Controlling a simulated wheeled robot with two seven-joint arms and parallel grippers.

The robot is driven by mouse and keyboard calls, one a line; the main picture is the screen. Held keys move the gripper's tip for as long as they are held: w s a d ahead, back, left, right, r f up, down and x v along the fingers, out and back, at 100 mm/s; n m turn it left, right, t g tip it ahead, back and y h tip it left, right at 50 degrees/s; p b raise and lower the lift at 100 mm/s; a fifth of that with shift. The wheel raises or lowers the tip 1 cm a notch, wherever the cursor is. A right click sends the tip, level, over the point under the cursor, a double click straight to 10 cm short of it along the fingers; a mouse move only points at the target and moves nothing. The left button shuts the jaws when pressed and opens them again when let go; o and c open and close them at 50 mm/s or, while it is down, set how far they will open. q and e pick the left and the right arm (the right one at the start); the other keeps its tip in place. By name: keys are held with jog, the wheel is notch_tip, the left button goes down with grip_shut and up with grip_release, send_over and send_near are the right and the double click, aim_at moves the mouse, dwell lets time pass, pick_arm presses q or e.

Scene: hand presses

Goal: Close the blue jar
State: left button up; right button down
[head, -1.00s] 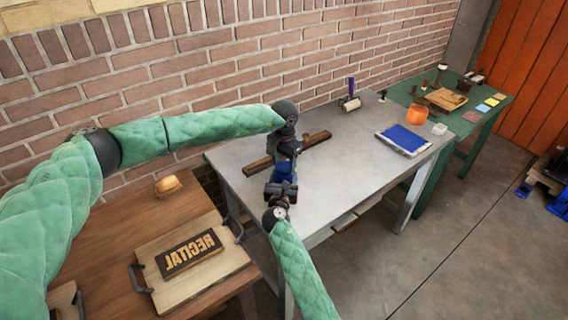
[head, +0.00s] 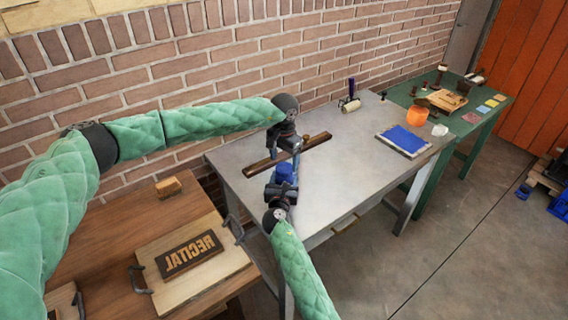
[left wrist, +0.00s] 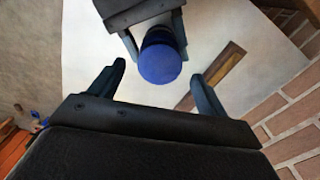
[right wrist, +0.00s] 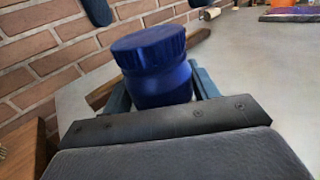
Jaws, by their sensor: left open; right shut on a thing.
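The blue jar (right wrist: 160,85) stands upright between the fingers of my right gripper (right wrist: 165,92), which is shut on its body. A ridged blue lid (right wrist: 148,45) sits on top; I cannot tell how tight it is. The jar also shows in the head view (head: 285,171). My left gripper (head: 285,150) is open above the jar, its fingers pointing down. In the left wrist view the round lid top (left wrist: 160,64) lies between the left fingers and beyond their tips, not gripped.
The grey table (head: 335,165) carries a dark wooden bar (head: 262,166) behind the jar, a roller (head: 350,104), a blue pad (head: 404,139) and an orange container (head: 417,116). A wooden table (head: 115,255) with a RECITAL plate (head: 190,254) stands at the left. The grey table's middle is clear.

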pick_arm(q)
jog(key=shift+r, duration=0.95)
jog(key=shift+c, duration=0.4)
